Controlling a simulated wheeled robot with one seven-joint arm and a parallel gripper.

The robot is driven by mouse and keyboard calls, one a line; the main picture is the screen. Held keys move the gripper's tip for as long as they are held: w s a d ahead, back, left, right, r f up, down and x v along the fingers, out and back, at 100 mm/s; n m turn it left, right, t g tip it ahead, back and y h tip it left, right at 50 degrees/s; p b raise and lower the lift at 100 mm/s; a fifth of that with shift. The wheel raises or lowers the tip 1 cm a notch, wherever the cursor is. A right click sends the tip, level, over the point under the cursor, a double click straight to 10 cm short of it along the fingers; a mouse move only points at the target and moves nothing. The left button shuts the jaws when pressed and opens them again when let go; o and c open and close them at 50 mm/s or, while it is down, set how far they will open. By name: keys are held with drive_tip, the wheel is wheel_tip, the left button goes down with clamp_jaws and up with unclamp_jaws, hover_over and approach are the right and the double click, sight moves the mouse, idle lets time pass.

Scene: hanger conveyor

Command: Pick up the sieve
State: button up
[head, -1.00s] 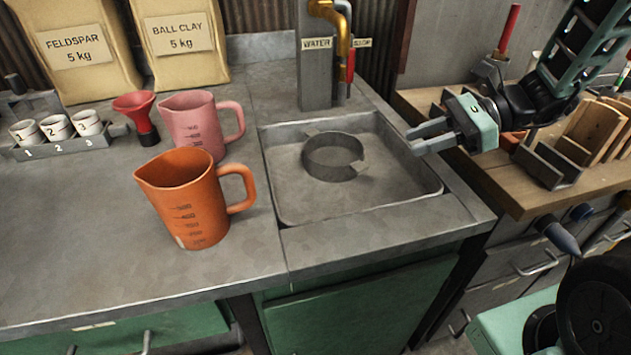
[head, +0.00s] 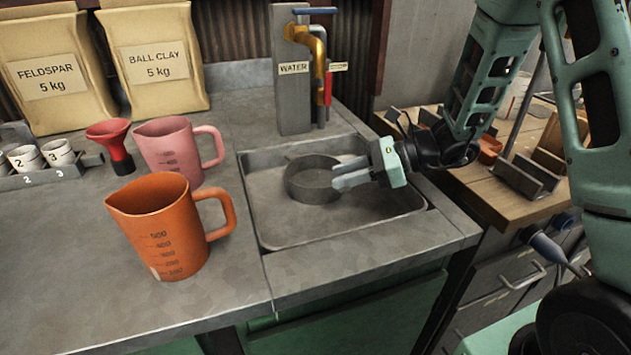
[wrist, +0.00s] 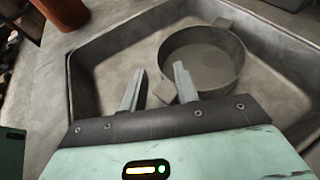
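The sieve (head: 306,188) is a round, shallow grey ring lying in the grey sink basin (head: 300,235). In the wrist view the sieve (wrist: 203,62) shows a flat inside and small lugs on its rim. My gripper (head: 336,178) is at the sieve's right side in the head view, its fingers partly covering that side. In the wrist view my gripper (wrist: 157,82) is open with nothing held between the fingers. One finger overlaps the sieve's near wall; the other is beside it over the basin. I cannot tell whether the finger touches the sieve.
An orange jug (head: 165,230) and a pink jug (head: 165,155) stand left of the basin. A water tap (head: 318,60) rises behind it. A red funnel (head: 110,140), numbered cups (head: 40,158) and clay bags (head: 155,60) stand further left. A wooden bench (head: 500,195) is at right.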

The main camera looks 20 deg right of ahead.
sight(324, 184)
drive_tip(key=x, duration=0.4)
drive_tip(key=shift+s+d+f, duration=0.1)
drive_tip(key=shift+s+f, duration=0.15)
drive_tip(key=shift+f, duration=0.05)
drive_tip(key=shift+w+a+f, duration=0.2)
drive_tip(key=shift+w+a, duration=0.05)
drive_tip(key=shift+a, duration=0.25)
clamp_jaws()
